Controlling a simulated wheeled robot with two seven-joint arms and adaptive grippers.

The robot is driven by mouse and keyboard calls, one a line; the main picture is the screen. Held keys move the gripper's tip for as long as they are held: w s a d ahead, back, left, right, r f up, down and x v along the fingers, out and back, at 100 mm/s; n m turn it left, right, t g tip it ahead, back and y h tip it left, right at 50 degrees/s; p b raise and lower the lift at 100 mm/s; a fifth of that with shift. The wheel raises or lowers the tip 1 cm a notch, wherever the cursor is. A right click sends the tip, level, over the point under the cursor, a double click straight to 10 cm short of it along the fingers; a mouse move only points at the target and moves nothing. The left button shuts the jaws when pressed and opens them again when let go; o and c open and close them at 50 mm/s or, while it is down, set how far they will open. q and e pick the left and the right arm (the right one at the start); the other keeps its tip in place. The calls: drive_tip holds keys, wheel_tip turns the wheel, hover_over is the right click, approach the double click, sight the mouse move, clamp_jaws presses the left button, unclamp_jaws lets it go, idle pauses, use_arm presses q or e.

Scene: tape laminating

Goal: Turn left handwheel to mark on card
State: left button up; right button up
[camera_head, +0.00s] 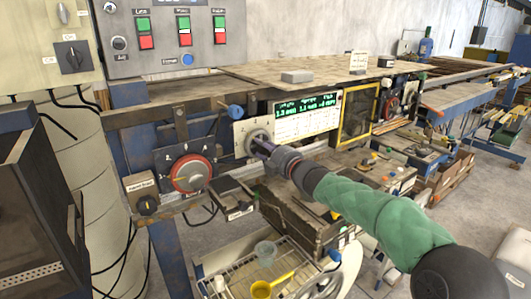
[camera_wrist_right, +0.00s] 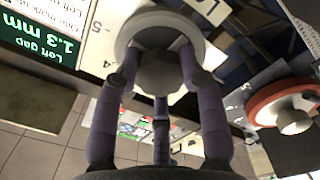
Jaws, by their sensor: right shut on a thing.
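The left handwheel (camera_head: 256,139) is a pale grey round wheel on a white scale plate (camera_head: 239,131), left of the green-lit display (camera_head: 303,105). In the right wrist view the handwheel (camera_wrist_right: 130,40) has a grey hub, with the numbers 4 and 5 on the plate beside it. My right gripper (camera_head: 264,148) is shut on the handwheel's hub, its purple-grey fingers around it (camera_wrist_right: 160,72). The display reads upside down in the wrist view as left gap 1.3 mm (camera_wrist_right: 45,35). A white printed card (camera_head: 307,124) sits below the display; its mark is too small to read. My left gripper is out of view.
A blue knob (camera_head: 236,111) is just above the scale plate. A wire rack (camera_head: 240,278) with cups lies below.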

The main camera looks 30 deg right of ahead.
drive_tip(key=shift+a, duration=0.1)
idle(0.5)
drive_tip(key=o, duration=1.1)
drive_tip(key=shift+o, duration=0.2)
drive_tip(key=s, duration=1.2)
drive_tip(key=shift+d, duration=0.45)
